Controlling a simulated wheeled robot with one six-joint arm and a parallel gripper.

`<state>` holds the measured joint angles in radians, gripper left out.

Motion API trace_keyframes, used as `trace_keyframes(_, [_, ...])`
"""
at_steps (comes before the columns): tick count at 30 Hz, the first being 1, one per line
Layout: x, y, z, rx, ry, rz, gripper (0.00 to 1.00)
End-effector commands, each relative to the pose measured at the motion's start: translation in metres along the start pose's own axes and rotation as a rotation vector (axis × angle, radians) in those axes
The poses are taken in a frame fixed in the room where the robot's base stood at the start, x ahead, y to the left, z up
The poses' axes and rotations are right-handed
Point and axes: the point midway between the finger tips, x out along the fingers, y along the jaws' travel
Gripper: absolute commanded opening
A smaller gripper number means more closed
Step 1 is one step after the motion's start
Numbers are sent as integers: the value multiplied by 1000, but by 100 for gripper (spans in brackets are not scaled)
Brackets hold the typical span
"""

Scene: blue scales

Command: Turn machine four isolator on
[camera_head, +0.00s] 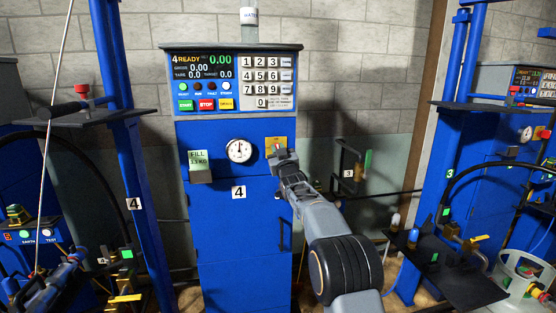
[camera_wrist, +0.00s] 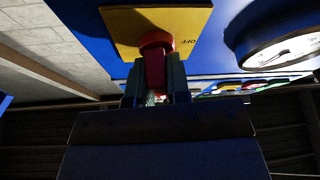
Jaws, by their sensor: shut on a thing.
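Machine four (camera_head: 238,270) is a blue cabinet with a white "4" label, in the middle of the head view. Its isolator is a red knob (camera_wrist: 156,40) on a yellow plate (camera_wrist: 122,24); the plate also shows in the head view (camera_head: 276,141). "OFF" is readable, upside down, on the plate at the right in the wrist view. My gripper (camera_wrist: 155,72) is at the plate with its fingers closed around the red knob. In the head view my gripper (camera_head: 284,158) covers the knob. The knob's exact turn is hard to read.
Left of the isolator is a round dial gauge (camera_head: 239,150). Above is the control panel (camera_head: 235,82), reading "4 READY". A FILL card (camera_head: 199,160) is at the left. Machine three (camera_head: 490,170) stands at the right, and a blue post (camera_head: 140,190) at the left.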

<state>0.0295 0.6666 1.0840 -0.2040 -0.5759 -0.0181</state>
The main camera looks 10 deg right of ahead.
Motion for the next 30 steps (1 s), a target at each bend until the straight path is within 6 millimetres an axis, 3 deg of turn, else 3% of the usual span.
trace_keyframes(12, [-1, -1, 3, 182, -4, 74, 0])
trace_keyframes(30, [0, 0, 2, 218, -6, 89, 0])
